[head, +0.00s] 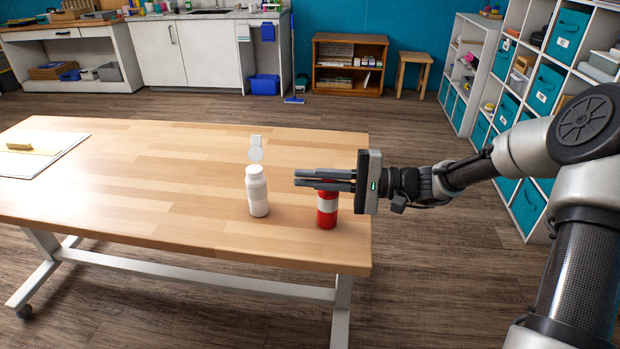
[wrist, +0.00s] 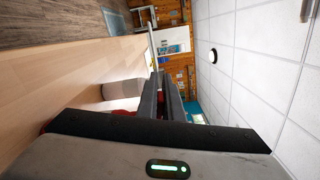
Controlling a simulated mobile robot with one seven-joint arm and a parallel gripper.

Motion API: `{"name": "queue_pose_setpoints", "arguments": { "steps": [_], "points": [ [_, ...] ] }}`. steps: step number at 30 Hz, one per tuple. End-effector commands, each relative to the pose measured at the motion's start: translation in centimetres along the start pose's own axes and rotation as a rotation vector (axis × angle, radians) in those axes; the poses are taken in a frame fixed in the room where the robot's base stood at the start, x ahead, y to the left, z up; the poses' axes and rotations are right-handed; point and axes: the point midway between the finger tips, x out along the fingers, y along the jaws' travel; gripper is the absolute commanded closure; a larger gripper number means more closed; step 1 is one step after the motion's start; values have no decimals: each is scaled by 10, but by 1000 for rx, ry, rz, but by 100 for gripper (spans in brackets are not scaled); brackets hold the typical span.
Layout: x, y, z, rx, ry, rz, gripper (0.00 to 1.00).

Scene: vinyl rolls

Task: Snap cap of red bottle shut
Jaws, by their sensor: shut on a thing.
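The red bottle (head: 327,218) stands upright near the right end of the wooden table, with a white band around its body. My gripper (head: 322,180) reaches in from the right, level across the bottle's top. Its fingers are close together and shut on the top of the red bottle. The fingers hide the cap, so I cannot tell whether it is open or shut. In the wrist view, a little red shows beside and between the fingers (wrist: 168,98).
A white bottle (head: 258,194) with its flip cap raised stands just left of the red bottle. The wooden table (head: 150,180) is clear to the left, except for a board (head: 35,150) at the far left. The table's right edge is close to the red bottle.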

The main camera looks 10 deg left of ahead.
Motion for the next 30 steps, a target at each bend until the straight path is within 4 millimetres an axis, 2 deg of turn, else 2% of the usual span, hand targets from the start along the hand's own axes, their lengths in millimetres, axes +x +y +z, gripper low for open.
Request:
{"name": "queue_pose_setpoints", "arguments": {
  "steps": [9, 13, 23, 26, 30],
  "points": [
    [0, 0, 0, -1, 0, 0, 100],
    [0, 0, 0, -1, 0, 0, 75],
    [-2, 0, 0, 0, 1, 0, 74],
    [-10, -1, 0, 0, 2, 0, 74],
    [-35, -2, 0, 0, 4, -1, 74]
  ]
}}
